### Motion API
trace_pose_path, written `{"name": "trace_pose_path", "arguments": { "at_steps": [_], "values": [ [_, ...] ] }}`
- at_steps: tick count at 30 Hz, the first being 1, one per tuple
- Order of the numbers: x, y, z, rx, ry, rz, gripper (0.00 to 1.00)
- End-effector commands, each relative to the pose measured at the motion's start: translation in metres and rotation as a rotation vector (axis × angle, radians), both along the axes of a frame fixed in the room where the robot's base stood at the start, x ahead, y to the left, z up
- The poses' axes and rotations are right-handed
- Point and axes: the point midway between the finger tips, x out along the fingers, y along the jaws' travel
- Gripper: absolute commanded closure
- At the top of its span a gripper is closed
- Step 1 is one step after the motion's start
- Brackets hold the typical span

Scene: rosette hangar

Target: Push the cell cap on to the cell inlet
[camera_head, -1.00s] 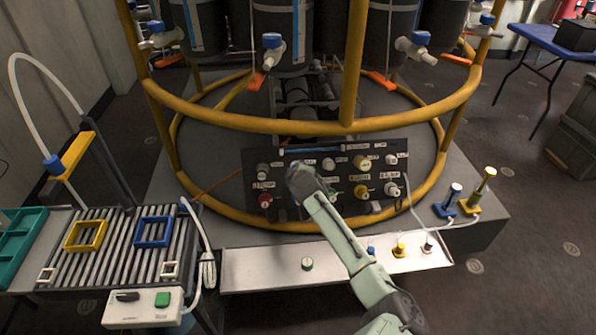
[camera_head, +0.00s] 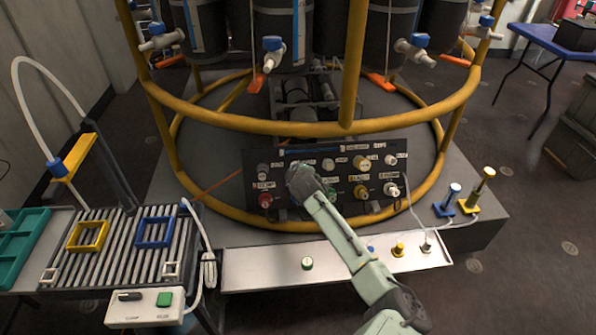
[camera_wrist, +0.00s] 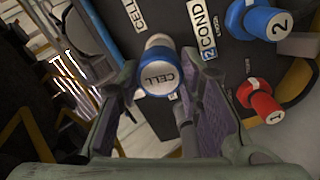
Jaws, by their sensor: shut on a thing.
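The cell cap (camera_wrist: 158,80), white-topped with a blue ring and marked CELL, sits between the fingertips of my gripper (camera_wrist: 155,90) in the wrist view. My gripper is shut on it. A white cylindrical end (camera_wrist: 159,41), apparently the cell inlet, shows right behind the cap on the dark panel, below a CELL label (camera_wrist: 134,14). The cap covers most of it, so I cannot tell how far the cap is seated. In the head view my gripper (camera_head: 301,182) is at the left-centre of the panel (camera_head: 257,161) and hides the cap and inlet.
In the wrist view a blue cap marked 2 (camera_wrist: 262,20) and a red cap marked 1 (camera_wrist: 260,101) stand to the right. A metal tray (camera_head: 265,262) with several small caps lies before the panel. A yellow frame rail (camera_head: 230,119) curves above and behind it.

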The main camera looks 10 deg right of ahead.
Motion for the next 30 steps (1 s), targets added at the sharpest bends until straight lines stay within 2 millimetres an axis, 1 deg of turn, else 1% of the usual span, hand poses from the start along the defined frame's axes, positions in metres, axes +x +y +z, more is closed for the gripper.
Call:
{"name": "trace_pose_path", "arguments": {
  "at_steps": [11,21,30],
  "values": [
    [0.0007,0.0000,-0.0010,0.000,0.000,0.000,0.81],
    [0.0070,-0.0002,-0.0050,-0.001,0.000,0.000,0.81],
    [0.0071,-0.0001,-0.0049,0.000,0.000,-0.001,0.81]
  ]
}}
